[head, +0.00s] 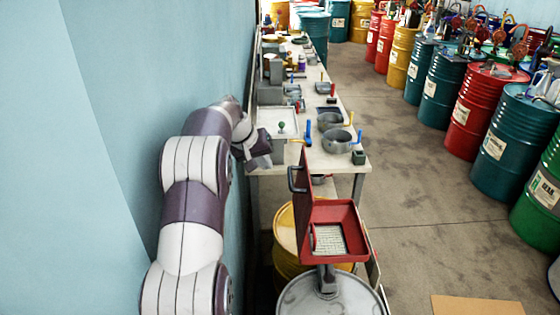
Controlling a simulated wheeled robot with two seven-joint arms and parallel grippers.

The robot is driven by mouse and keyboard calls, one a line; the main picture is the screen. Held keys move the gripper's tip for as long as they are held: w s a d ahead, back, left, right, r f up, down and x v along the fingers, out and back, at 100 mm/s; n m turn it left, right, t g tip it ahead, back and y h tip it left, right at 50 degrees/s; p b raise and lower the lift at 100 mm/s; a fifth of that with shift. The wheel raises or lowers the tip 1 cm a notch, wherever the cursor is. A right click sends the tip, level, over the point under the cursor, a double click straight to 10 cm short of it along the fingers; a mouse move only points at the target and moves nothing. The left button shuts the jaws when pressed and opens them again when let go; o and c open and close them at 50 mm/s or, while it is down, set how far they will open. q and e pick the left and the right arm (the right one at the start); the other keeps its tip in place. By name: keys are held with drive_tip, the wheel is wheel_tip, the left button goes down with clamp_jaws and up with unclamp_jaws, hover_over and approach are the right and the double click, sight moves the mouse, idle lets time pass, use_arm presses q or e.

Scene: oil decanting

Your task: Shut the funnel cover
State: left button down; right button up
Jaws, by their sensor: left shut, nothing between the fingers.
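The red square funnel (346,218) stands on top of a drum (320,298) at the bottom middle of the head view. A pale mesh plate shows inside its open tray. The red funnel cover (304,215) stands upright, open, along the funnel's left side. A dark handle (292,180) sticks out from the cover's left face. My left gripper (264,160) is shut and empty, beyond and to the left of the cover, by the near left end of the bench. It looks apart from the cover and handle. My right gripper is out of view.
A long bench (288,152) with pans, tools and small boxes runs along the blue wall (150,60). A yellow drum (287,240) stands behind the funnel's drum. Rows of coloured drums (470,110) line the right. The floor (400,200) between is clear.

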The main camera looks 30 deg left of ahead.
use_arm(q)
drive_tip(key=p+x, duration=0.3)
drive_tip(key=x, duration=0.6)
drive_tip(key=shift+w+d+p, duration=0.35)
drive_tip(key=shift+w, duration=0.15)
drive_tip(key=shift+r, duration=0.1)
